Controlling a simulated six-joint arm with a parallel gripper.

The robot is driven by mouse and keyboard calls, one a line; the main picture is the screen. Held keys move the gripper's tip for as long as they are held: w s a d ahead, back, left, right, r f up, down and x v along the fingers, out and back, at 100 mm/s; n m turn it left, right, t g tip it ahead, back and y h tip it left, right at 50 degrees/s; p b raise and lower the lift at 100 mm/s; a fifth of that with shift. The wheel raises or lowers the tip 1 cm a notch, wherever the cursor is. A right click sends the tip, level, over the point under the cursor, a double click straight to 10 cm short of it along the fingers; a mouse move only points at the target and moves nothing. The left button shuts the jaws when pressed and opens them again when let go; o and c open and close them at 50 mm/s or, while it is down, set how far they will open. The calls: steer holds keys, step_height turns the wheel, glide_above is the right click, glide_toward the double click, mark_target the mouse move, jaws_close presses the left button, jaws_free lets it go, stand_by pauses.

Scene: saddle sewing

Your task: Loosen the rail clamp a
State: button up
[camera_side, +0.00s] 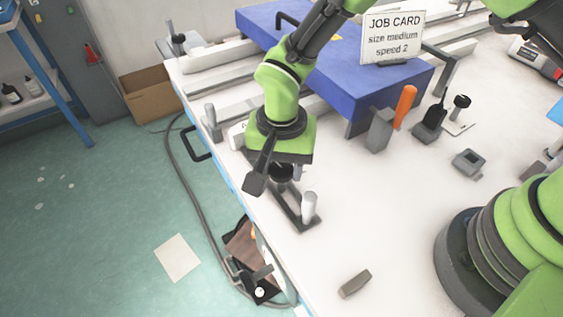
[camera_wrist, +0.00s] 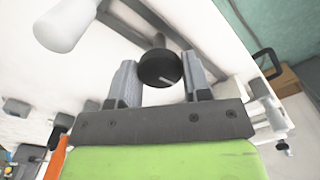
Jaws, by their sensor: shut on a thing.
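My gripper (camera_side: 284,168) points down near the bench's left edge in the side view. In the wrist view my gripper (camera_wrist: 160,65) has its two grey fingers either side of a round black knob (camera_wrist: 161,70) with a pale mark on its face, and is shut on it. The knob also shows under the gripper in the side view (camera_side: 280,174). It sits by a dark bar (camera_side: 292,212) with an upright pale post (camera_side: 309,206); the post also shows in the wrist view (camera_wrist: 66,26). No label shows which clamp this is, and my gripper partly hides it.
A blue block (camera_side: 398,92) carries a job card (camera_side: 392,38) reading size medium, speed 2. An orange-handled tool (camera_side: 405,104), a grey block (camera_side: 468,162) and a loose grey piece (camera_side: 355,284) are on the bench. Dark items (camera_side: 247,262) hang at the near edge.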

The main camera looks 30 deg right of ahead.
steer(key=n, duration=0.9)
steer(key=shift+n, duration=0.4)
steer(key=n, duration=0.9)
steer(key=shift+n, duration=0.3)
steer(key=o, duration=0.9)
steer(key=shift+o, duration=0.2)
